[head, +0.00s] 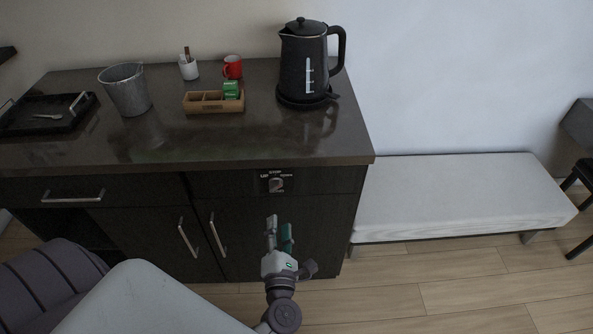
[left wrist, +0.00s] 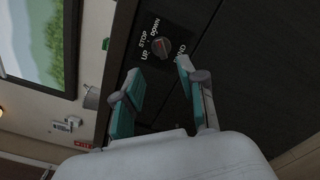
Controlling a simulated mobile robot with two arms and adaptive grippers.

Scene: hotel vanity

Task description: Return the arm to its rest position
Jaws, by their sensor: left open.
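My left gripper (head: 279,235) is open and empty in front of the dark vanity cabinet (head: 150,232), below a rotary switch (head: 276,184) on the cabinet front. In the left wrist view the gripper's two fingers (left wrist: 158,86) are spread apart, with the switch knob (left wrist: 160,46) showing beyond them. The labels around the knob read UP, STOP and DOWN. The knob is not between the fingers in the head view; a gap shows between fingertips and switch. My left arm comes in from the lower left. My right gripper is not in view.
On the countertop (head: 200,140) stand a black kettle (head: 303,62), a wooden box (head: 213,103), a red mug (head: 233,67), a white cup (head: 188,68), a metal bucket (head: 126,90) and a black tray (head: 20,120). A white bench (head: 460,190) stands right; floor before it is clear.

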